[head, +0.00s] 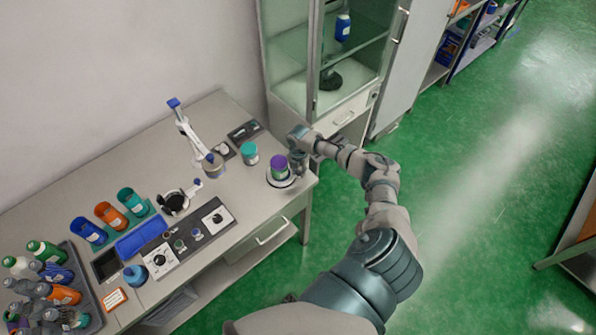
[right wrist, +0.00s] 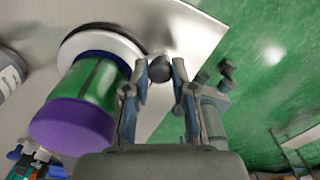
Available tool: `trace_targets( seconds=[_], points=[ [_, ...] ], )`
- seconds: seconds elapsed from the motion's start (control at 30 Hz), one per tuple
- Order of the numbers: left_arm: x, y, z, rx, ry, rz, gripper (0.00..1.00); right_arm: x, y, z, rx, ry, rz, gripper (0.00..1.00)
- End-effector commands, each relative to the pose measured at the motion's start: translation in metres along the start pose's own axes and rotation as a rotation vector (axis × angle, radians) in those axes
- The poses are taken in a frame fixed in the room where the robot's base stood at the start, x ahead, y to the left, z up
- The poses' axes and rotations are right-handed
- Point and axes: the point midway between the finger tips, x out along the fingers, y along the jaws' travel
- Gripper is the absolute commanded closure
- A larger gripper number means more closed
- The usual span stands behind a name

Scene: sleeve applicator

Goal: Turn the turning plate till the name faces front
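The turning plate (head: 291,183) is a white disc near the right end of the bench; its pale rim also shows in the right wrist view (right wrist: 72,46). A green jar with a purple lid (head: 279,164) stands on it; it shows large in the right wrist view (right wrist: 100,84). I cannot read a name on the jar. A dark round knob (right wrist: 159,72) is at the plate's edge. My right gripper (right wrist: 160,82) has its fingers apart on either side of the knob, with gaps visible. In the head view the right gripper (head: 298,160) is just right of the jar. My left gripper is not in view.
A teal-lidded jar (head: 249,153) stands left of the plate. Beyond are a jointed stand (head: 190,135), a control panel (head: 190,240), coloured cups (head: 110,216) and a tray of bottles (head: 88,290). A glass cabinet (head: 325,60) stands behind. The bench edge is close to the plate.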

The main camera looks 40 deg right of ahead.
Motion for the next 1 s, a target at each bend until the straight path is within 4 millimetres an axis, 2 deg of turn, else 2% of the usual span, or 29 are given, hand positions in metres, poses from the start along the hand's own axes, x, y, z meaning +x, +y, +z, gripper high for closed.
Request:
trace_targets(
  seconds=[0.33, 0.43, 0.57, 0.8, 1.0],
  points=[
    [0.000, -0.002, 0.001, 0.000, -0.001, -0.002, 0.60, -0.001, 0.000, 0.001, 0.002, -0.003, 0.000, 0.64],
    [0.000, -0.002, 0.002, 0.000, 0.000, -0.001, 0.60, -0.008, 0.001, 0.001, 0.001, -0.003, 0.002, 0.64],
    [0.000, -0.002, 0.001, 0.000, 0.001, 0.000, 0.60, -0.030, 0.001, 0.002, 0.001, -0.007, 0.003, 0.64],
    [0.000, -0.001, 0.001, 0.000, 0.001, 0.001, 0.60, -0.084, 0.000, 0.003, 0.001, -0.005, 0.001, 0.64],
    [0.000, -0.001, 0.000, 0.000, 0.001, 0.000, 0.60, -0.111, 0.000, 0.004, 0.004, -0.002, -0.001, 0.64]
  ],
)
